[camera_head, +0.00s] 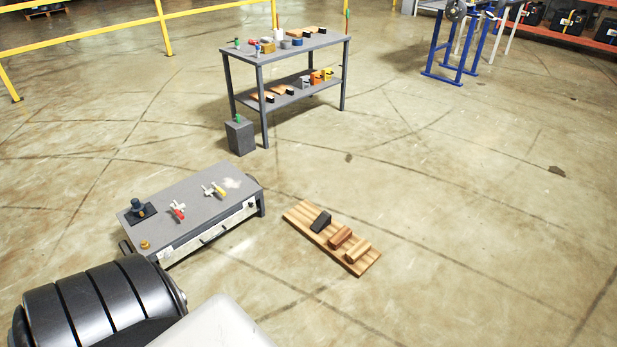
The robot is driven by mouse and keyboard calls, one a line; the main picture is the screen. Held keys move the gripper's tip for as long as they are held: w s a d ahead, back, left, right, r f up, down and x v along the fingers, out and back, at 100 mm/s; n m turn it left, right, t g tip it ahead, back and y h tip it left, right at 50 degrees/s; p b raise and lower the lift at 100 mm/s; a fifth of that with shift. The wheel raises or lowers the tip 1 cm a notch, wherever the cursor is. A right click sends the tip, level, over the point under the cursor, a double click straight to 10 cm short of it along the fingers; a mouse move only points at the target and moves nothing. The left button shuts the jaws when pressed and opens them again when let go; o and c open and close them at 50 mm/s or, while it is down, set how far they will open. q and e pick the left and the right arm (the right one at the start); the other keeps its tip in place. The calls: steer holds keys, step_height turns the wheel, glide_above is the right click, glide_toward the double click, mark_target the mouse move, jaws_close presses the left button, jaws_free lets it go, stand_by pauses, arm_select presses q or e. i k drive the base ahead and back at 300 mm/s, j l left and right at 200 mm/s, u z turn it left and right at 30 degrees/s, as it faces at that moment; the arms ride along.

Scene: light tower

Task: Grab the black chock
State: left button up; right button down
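The black chock (321,222) is a small dark wedge. It sits on the upper left part of a slatted wooden board (364,265) that lies on the floor, right of the low grey bench. Two brown wooden blocks sit on the same board, one in the middle (340,238) and one toward its lower right end (357,250). Nothing touches the black chock except the board under it. Neither of my grippers shows in this view.
A low grey bench (170,190) with small tools on top stands left of the board. A grey two-tier table (330,42) with small items stands behind, with a grey box (240,137) beside it. Yellow railings (165,27) run at the back left. The floor right of the board is clear.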

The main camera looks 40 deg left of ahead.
mark_target(323, 221)
steer(key=i+j+u, duration=0.3)
steer(key=i, duration=0.45)
steer(key=i+u, duration=0.35)
steer(key=i, duration=0.45)
